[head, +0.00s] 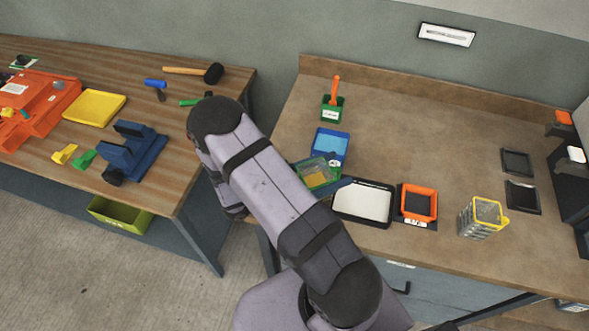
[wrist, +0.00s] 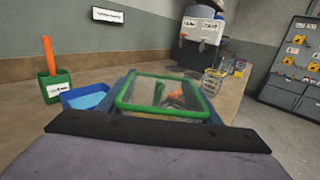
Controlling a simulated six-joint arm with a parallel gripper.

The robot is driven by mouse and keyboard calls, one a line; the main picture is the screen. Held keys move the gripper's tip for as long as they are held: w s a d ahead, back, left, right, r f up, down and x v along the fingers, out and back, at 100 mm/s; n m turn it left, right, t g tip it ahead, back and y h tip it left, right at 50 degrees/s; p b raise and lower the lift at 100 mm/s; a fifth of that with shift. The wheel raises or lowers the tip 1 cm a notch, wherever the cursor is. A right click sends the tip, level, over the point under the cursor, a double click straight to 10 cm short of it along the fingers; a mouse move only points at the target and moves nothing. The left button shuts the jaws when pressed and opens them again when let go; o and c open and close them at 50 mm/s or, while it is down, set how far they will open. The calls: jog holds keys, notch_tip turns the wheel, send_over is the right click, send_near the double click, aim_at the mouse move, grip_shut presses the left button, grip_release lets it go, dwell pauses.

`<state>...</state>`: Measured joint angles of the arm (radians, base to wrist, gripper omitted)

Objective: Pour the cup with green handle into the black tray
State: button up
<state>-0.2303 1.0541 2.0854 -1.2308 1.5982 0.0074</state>
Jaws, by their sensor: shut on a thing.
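The clear cup with the green rim (head: 317,172) is held in my gripper (head: 325,181), above the near left part of the right bench. In the wrist view the green-rimmed cup (wrist: 160,76) sits between dark blue fingers, its rim facing up. Orange shows through its clear wall; I cannot tell whether it is inside or behind. A black-rimmed tray with a white inside (head: 363,214) lies just right of the cup in the head view, partly beside my arm. The cup is not over the tray's middle.
A blue bin (head: 331,141) and a green holder with an orange-handled tool (head: 332,108) stand behind the cup. An orange frame (head: 419,190) and a yellow-rimmed clear cup (head: 482,218) stand right of the tray. Two flat dark trays (head: 516,162) lie further right. The bench middle is clear.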

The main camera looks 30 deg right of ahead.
jog(key=s+d+m+g+y+b, duration=0.1)
jog(key=s+d+m+g+y, duration=0.1)
jog(key=s+d+m+g, duration=0.1)
jog(key=s+d+m+g+y+b, duration=0.2)
jog(key=s+d+m+g+y, duration=0.1)
jog(key=s+g, duration=0.4)
jog(key=shift+s+d+f+m+g, duration=0.45)
jog(key=shift+s+d+m, duration=0.45)
jog(key=shift+s, duration=0.6)
